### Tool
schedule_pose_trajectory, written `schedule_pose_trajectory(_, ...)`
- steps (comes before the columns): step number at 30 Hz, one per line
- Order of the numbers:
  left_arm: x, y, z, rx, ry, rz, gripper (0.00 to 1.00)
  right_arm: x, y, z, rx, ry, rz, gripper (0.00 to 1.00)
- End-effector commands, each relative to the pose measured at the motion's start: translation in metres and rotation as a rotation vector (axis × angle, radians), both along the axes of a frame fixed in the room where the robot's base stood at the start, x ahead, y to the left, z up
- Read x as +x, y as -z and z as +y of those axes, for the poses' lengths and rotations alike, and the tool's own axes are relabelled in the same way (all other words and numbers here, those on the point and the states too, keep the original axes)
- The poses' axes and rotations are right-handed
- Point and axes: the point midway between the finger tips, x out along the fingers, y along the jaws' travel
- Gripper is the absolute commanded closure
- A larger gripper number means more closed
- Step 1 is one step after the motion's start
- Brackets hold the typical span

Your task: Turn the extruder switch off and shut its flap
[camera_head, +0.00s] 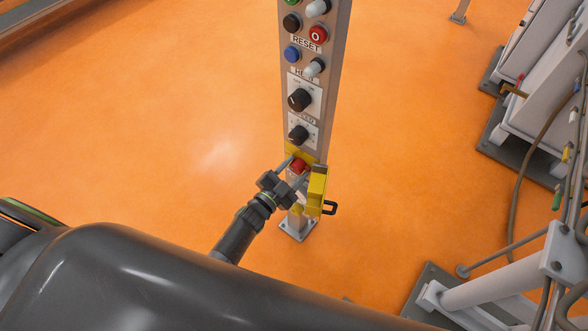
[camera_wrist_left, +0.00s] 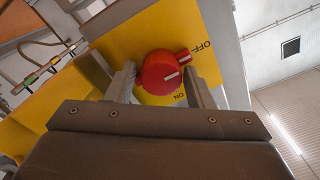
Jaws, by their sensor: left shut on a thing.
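The red rotary switch (camera_head: 299,166) sits on a yellow plate low on the grey control post. In the left wrist view, the switch (camera_wrist_left: 163,73) has a red lug pointing toward the OFF label (camera_wrist_left: 204,45); the ON label (camera_wrist_left: 180,96) is below. My left gripper (camera_head: 288,172) is shut on the switch, with one finger on each side of it in the wrist view (camera_wrist_left: 160,86). The yellow flap (camera_head: 317,190) stands open to the right of the switch, with a black handle (camera_head: 330,208). My right gripper is out of view.
Above the switch, the post (camera_head: 343,50) carries two black dials (camera_head: 299,99) and several coloured buttons. Grey machine frames with hoses and cables (camera_head: 540,100) stand at the right. The orange floor (camera_head: 150,120) left of the post is clear.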

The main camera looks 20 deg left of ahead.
Motion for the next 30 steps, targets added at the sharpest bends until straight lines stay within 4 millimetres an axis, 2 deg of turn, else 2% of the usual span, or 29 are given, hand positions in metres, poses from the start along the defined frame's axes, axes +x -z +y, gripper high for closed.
schedule_pose_trajectory(8,0.0,0.0,0.0,-0.011,-0.002,0.003,0.75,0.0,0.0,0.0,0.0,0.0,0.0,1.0)
schedule_pose_trajectory(9,0.001,0.0,0.001,-0.011,-0.002,0.003,0.51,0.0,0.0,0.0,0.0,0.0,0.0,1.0)
schedule_pose_trajectory(12,0.0,0.0,0.0,-0.009,-0.002,0.002,0.41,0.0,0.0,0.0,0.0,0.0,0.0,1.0)
schedule_pose_trajectory(23,-0.005,0.0,0.003,-0.002,-0.001,0.001,0.41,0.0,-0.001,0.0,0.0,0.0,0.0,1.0)
schedule_pose_trajectory(26,-0.017,0.0,0.007,0.0,-0.001,0.002,0.41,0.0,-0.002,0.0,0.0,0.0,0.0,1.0)
schedule_pose_trajectory(30,-0.045,0.001,0.017,-0.001,-0.002,0.004,0.41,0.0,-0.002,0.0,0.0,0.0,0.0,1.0)
